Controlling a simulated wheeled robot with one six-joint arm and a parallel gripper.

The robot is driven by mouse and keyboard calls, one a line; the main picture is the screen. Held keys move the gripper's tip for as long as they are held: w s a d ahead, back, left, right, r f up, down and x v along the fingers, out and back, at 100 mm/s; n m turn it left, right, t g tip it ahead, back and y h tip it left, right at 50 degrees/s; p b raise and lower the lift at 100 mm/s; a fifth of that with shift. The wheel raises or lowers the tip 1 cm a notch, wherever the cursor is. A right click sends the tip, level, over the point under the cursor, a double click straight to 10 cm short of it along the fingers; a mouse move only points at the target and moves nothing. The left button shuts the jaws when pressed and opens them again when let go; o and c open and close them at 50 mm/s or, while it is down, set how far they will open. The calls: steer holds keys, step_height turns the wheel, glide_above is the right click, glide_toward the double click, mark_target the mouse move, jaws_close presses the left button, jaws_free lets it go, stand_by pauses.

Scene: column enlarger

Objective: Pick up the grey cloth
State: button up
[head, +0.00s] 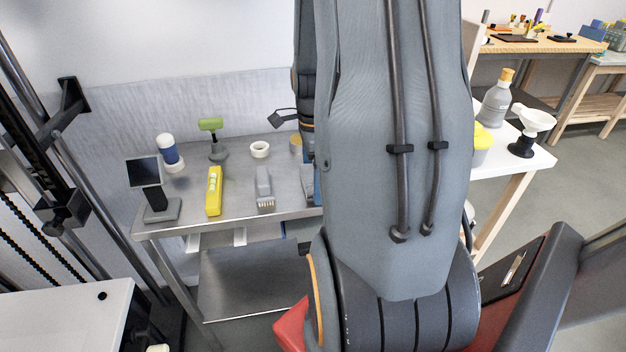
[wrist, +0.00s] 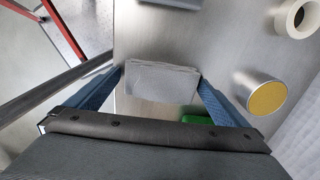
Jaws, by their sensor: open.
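The grey cloth (wrist: 162,82) shows in the wrist view as a small folded rectangle on the steel table (wrist: 205,28). My gripper (wrist: 160,84) is open, with one blue finger on each side of the cloth. The fingertips appear near its left and right edges; I cannot tell whether they touch it. In the head view my own arm hides the cloth and most of the gripper.
Near the cloth are a yellow-topped cylinder (wrist: 262,94), a white ring (wrist: 294,17) and a green object (wrist: 197,119) partly behind the gripper. A yellow tool (head: 214,191), a grey clipper-like tool (head: 264,186) and a small screen (head: 145,172) stand farther left.

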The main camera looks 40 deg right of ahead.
steer(key=c, duration=0.9)
steer(key=shift+r, duration=0.1)
steer(key=shift+c, duration=0.2)
step_height(320, 180, up, 10)
steer(key=shift+f+b, duration=0.1)
steer(key=shift+b, duration=0.55)
steer(key=o, duration=0.4)
steer(key=c, duration=0.3)
